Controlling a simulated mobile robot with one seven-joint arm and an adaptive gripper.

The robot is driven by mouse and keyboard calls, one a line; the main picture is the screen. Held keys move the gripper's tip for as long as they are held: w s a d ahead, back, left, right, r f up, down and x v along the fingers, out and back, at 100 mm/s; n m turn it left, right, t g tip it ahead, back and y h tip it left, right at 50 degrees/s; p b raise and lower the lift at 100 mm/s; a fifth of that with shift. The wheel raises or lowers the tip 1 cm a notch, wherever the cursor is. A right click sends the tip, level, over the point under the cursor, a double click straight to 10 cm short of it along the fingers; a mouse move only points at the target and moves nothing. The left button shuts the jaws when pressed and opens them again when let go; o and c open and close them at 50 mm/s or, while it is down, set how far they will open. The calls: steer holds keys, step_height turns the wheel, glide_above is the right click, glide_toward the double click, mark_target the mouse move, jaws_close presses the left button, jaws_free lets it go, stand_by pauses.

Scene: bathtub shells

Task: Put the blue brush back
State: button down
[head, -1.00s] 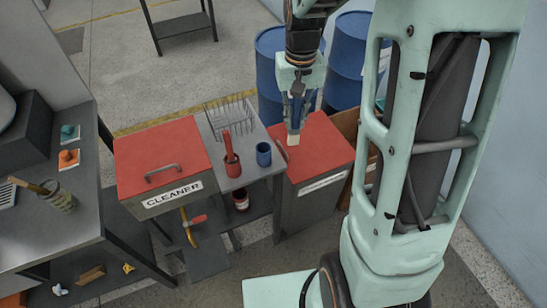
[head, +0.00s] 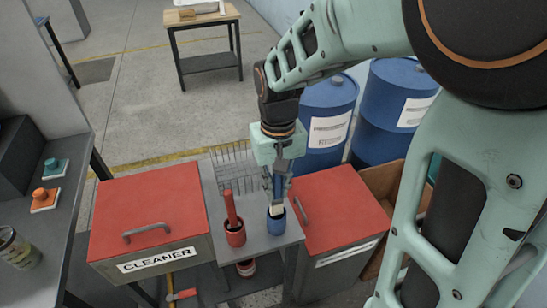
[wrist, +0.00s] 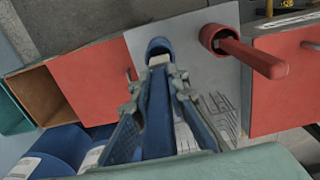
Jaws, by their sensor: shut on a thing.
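My gripper (head: 278,186) is shut on the blue brush (head: 278,194), which hangs down with its pale tip lowest. In the wrist view the brush (wrist: 157,110) runs between the fingers (wrist: 158,92). The blue cup (head: 276,222) stands on the grey stand between the two red-topped cabinets. The brush tip is at the mouth of this cup; I cannot tell how far inside it is. The cup also shows in the wrist view (wrist: 159,47), just beyond the pale tip.
A red cup (head: 235,235) with a red-handled brush (head: 230,207) stands left of the blue cup. A wire rack (head: 232,166) is behind them. Red-topped cabinets flank the stand, the left one marked CLEANER (head: 150,205). Blue drums (head: 328,105) stand behind right.

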mark_target(277, 203)
steer(key=shift+f, duration=3.15)
steer(key=shift+f, duration=0.15)
steer(key=c, duration=1.9)
jaws_free()
step_height(277, 203, up, 12)
steer(key=shift+r+p, duration=0.2)
steer(key=shift+p, duration=0.1)
